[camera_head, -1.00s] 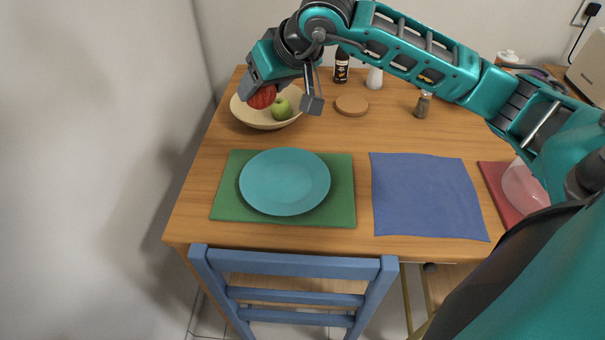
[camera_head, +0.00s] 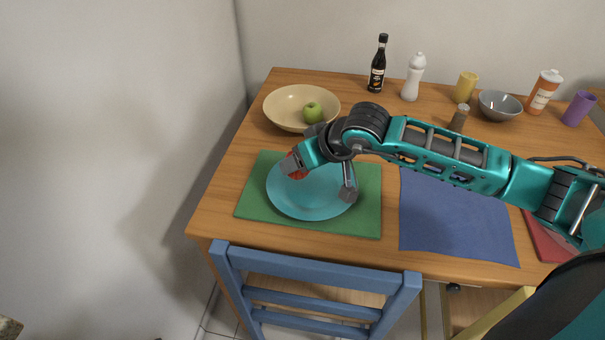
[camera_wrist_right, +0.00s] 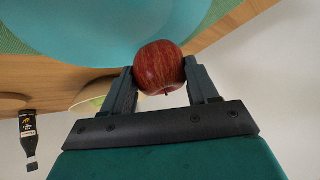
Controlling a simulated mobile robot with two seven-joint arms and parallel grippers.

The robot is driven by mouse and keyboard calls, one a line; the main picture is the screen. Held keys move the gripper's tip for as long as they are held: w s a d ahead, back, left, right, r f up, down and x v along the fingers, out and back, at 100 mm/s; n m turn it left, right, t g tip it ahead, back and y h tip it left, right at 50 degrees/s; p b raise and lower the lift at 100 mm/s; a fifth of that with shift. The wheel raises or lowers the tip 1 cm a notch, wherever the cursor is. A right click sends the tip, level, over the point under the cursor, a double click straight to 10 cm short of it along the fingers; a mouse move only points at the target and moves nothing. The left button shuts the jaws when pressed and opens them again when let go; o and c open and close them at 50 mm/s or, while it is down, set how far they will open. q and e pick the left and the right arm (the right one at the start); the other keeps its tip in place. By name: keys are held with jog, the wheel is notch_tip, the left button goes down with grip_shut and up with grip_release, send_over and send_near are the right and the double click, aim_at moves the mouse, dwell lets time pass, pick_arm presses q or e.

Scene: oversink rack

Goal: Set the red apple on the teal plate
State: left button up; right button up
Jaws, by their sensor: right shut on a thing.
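The red apple (camera_wrist_right: 160,67) is held between the two fingers of my right gripper (camera_wrist_right: 160,88) in the right wrist view. In the head view the apple (camera_head: 295,166) shows only partly, at the upper left part of the teal plate (camera_head: 305,205). My right gripper (camera_head: 315,172) is over the plate. Whether the apple touches the plate cannot be told from the head view. The teal plate lies on a green placemat (camera_head: 256,197); it also fills the top of the right wrist view (camera_wrist_right: 95,28). My left gripper is not in view.
A cream bowl (camera_head: 280,108) with a green apple (camera_head: 312,112) stands behind the plate. A dark bottle (camera_head: 377,70), white bottle (camera_head: 413,78), yellow cup (camera_head: 465,87) and grey bowl (camera_head: 499,105) stand at the back. A blue cloth (camera_head: 450,220) lies right; a blue chair (camera_head: 320,262) stands in front.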

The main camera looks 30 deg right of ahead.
aim_at(302, 176)
notch_tip(302, 176, down, 4)
jog(key=shift+r, duration=0.1)
pick_arm(q)
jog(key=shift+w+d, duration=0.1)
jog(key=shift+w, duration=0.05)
jog(key=shift+b, duration=0.3)
pick_arm(e)
jog(key=shift+f, duration=0.2)
jog(key=shift+f, duration=0.2)
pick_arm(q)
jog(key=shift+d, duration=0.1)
pick_arm(e)
jog(key=o, duration=1.1)
jog(key=shift+r, duration=0.15)
jog(key=shift+r, duration=0.15)
pick_arm(q)
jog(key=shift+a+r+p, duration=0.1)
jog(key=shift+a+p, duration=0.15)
jog(key=shift+p, duration=0.2)
pick_arm(e)
jog(key=v, duration=1.2)
